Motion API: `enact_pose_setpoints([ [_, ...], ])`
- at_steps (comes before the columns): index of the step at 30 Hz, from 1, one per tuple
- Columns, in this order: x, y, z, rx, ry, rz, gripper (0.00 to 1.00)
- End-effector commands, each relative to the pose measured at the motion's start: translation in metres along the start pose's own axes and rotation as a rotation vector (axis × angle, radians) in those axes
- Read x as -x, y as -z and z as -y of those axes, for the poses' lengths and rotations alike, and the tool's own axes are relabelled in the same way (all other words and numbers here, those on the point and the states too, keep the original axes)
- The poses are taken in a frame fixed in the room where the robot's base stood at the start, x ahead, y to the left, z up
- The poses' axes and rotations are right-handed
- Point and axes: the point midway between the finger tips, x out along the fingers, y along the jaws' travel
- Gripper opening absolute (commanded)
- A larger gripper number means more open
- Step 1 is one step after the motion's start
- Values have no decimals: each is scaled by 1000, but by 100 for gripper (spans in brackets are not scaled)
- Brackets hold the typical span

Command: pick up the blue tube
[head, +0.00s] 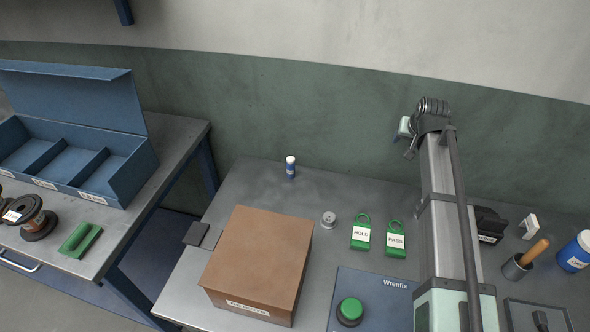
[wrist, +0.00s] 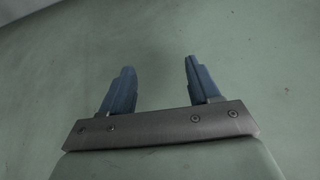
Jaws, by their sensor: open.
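The blue tube (head: 291,170) is small, has a white cap and stands upright near the back edge of the grey bench, behind the brown box. My gripper (wrist: 159,70) shows in the wrist view with its two blue-grey fingers apart and nothing between them. The wrist view shows only a plain greenish surface beyond the fingers, and no tube. In the head view my arm rises at the right, well to the right of the tube; the fingers cannot be made out there.
A brown box labelled REJECTS (head: 257,262) stands in front of the tube. A blue compartment bin (head: 75,135) is on the left bench. The bench around the tube is clear.

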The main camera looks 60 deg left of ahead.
Motion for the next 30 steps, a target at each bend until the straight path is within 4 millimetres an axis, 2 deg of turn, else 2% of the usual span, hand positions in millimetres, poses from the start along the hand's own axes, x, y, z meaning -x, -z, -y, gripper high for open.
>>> enact_pose_setpoints([
  [1, 0, -4, 27, 26, 11, 13, 61],
  [9, 10, -34, 158, 156, 54, 80, 61],
  [15, 24, -66, 246, 249, 78, 125, 61],
  [18, 31, -81, 281, 287, 86, 141, 61],
  [21, 37, -93, 304, 314, 91, 155, 61],
  [24, 40, -101, 319, 331, 94, 162, 61],
  [27, 40, -104, 326, 338, 95, 166, 61],
  [30, 31, -107, 328, 340, 94, 168, 61],
])
